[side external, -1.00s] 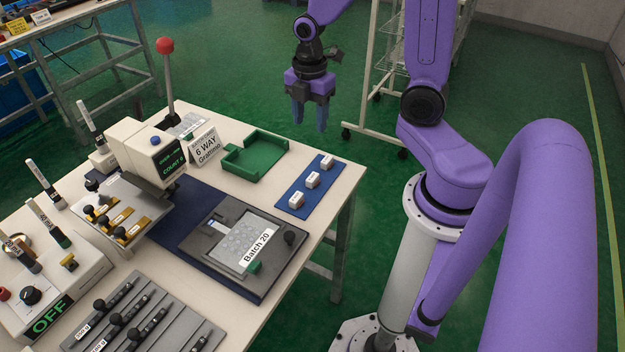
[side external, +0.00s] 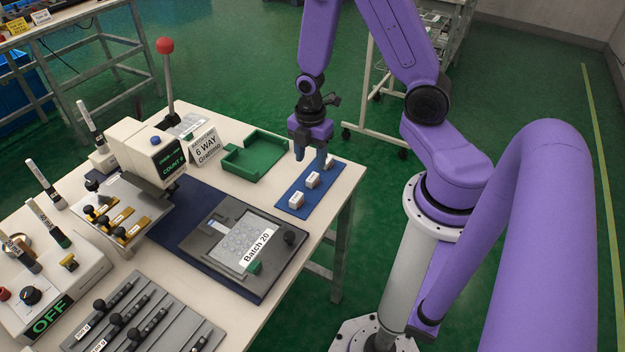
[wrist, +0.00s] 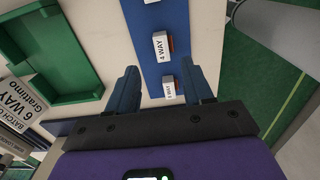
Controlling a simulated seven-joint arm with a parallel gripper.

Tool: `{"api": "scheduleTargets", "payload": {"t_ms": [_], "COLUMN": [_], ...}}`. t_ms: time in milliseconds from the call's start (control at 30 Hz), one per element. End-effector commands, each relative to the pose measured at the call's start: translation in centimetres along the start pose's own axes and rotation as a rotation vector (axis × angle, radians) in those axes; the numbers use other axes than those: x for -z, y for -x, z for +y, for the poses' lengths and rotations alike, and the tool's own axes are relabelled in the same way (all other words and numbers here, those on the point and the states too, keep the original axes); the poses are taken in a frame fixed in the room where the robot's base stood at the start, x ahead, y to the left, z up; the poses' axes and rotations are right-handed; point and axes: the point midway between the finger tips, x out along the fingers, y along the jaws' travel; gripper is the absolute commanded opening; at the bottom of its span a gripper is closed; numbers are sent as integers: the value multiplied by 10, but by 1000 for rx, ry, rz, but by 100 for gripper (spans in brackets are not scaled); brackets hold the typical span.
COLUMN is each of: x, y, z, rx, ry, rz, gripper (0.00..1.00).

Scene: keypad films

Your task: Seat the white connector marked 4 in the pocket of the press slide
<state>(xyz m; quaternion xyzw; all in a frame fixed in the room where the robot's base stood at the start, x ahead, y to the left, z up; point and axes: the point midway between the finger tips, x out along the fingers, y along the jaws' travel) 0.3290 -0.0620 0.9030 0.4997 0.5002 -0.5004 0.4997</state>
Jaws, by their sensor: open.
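The connector marked 4 WAY (wrist: 161,46) is a small white block on a blue strip (wrist: 195,50), ahead of my gripper in the wrist view. It appears to be the middle block (side external: 312,180) of three in the side view, where its marking is too small to read. My gripper (side external: 311,158) is open and empty above the far end of the strip. Its fingers (wrist: 160,92) flank another white connector (wrist: 168,88) in the wrist view, apparently from above. The dark grey plate (side external: 275,262) with a black knob seems to be the press slide; its pocket is not clear.
A green tray (side external: 236,164) and a "6 WAY Grattimo" sign (side external: 208,147) stand left of the strip. The table's right edge lies close to the strip.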

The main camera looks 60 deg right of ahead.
Motion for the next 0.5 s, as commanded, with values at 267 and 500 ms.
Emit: {"api": "scheduleTargets", "payload": {"t_ms": [267, 500], "x": [0, -3], "y": [-12, -36], "z": [0, -4], "rx": [-1, 3], "ry": [0, 0], "rz": [0, -1], "gripper": [51, 51]}}
